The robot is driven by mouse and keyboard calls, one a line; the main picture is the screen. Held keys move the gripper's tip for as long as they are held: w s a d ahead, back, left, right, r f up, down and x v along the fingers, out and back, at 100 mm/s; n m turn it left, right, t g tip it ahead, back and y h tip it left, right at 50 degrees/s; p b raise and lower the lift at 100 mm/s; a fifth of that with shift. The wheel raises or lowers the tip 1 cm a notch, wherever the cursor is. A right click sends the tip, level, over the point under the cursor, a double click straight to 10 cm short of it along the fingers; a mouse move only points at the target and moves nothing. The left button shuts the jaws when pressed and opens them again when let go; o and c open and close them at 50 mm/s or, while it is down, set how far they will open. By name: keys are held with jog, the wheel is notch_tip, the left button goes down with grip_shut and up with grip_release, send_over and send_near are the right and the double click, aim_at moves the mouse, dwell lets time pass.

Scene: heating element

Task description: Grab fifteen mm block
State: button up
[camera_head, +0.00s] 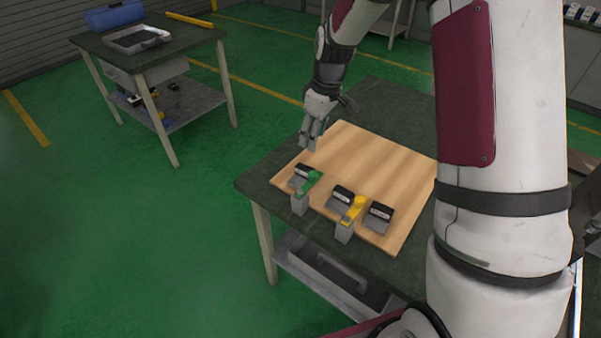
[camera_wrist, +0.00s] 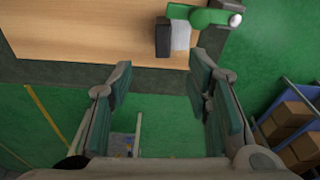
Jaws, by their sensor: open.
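Three dark blocks with pale labels and grey fronts sit on a wooden board: a left block (camera_head: 300,175), a middle block (camera_head: 340,195) and a right block (camera_head: 378,216). Their labels are too small to read, so I cannot tell which is the fifteen mm one. A green-handled piece (camera_head: 307,187) stands by the left block, and a yellow-handled piece (camera_head: 352,211) stands between the other two. My gripper (camera_head: 308,143) is open and empty, above the board's left edge, behind the left block. The wrist view shows one block (camera_wrist: 163,38) beyond the open fingers (camera_wrist: 161,74), beside the green handle (camera_wrist: 212,17).
The wooden board (camera_head: 375,157) lies on a dark green table (camera_head: 258,182), its back part clear. Another table (camera_head: 187,48) with a metal tray (camera_head: 137,39) stands at the far left. Shelves with brown boxes (camera_wrist: 291,113) show in the wrist view. Green floor lies between the tables.

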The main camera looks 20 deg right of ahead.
aim_at(305, 167)
jog(key=f, duration=0.5)
jog(key=w+f, duration=0.1)
jog(key=f, duration=0.2)
jog(key=shift+a+f, duration=0.15)
jog(key=shift+a, duration=0.25)
jog(key=shift+w+a+f+p, duration=0.1)
jog(key=shift+a+f+p, duration=0.1)
jog(key=shift+f, duration=0.65)
jog(key=shift+w+a+f+p, duration=0.15)
jog(key=shift+f+p, duration=0.1)
jog(key=shift+f, duration=0.6)
jog(key=shift+w+a+f+p, duration=0.1)
jog(key=shift+a+f+p, duration=0.1)
jog(key=shift+f, duration=0.65)
jog(key=shift+c, duration=0.2)
grip_shut()
